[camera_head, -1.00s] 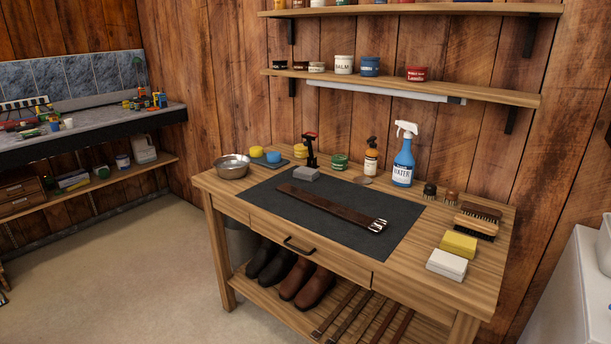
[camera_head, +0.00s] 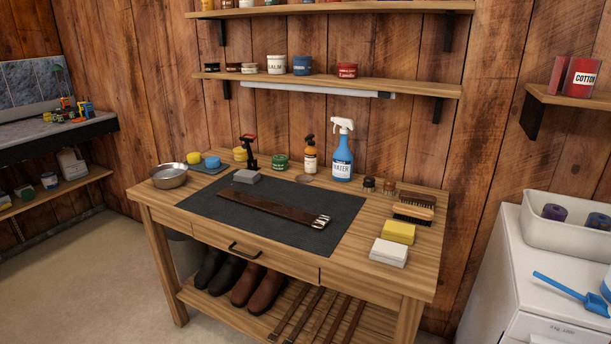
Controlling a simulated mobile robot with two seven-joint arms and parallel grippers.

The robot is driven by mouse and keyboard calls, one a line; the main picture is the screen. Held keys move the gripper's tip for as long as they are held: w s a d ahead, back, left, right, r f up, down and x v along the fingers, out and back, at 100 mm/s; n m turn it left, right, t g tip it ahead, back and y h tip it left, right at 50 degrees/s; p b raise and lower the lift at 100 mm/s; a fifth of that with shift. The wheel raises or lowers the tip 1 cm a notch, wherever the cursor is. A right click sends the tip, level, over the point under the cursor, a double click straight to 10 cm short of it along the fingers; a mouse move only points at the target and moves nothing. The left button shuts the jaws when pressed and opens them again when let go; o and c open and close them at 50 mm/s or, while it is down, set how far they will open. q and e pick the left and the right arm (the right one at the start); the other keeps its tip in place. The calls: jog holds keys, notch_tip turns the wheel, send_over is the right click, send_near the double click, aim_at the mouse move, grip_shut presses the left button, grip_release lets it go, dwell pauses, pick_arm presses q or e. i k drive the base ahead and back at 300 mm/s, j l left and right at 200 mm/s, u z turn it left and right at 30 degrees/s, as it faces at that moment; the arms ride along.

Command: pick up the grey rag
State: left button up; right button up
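A small grey folded piece that looks like the grey rag (camera_head: 247,176) lies on the dark mat (camera_head: 200,206), near its back left edge. It sits just in front of a black and red upright tool (camera_head: 249,152). A brown leather strap with a buckle (camera_head: 270,207) lies across the mat to its right. A white folded cloth or block (camera_head: 389,253) lies at the right front of the wooden bench (camera_head: 350,273). Neither of my grippers is in view.
A metal bowl (camera_head: 169,176) stands left of the mat. A blue spray bottle (camera_head: 342,152) and an amber bottle (camera_head: 310,156) stand behind it. A yellow sponge (camera_head: 398,232) and brush (camera_head: 413,211) are at right. A white cabinet (camera_head: 530,270) stands right of the bench.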

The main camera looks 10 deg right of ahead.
aim_at(244, 176)
jog(key=i+j+z, duration=0.1)
jog(key=z, duration=0.3)
jog(key=j+z, duration=0.4)
jog(key=i+j+z, duration=0.1)
jog(key=z, duration=0.3)
jog(key=j+z, duration=0.25)
jog(key=j, duration=0.35)
jog(key=k+j+z, duration=0.1)
jog(key=j+z, duration=0.2)
jog(key=j, duration=0.25)
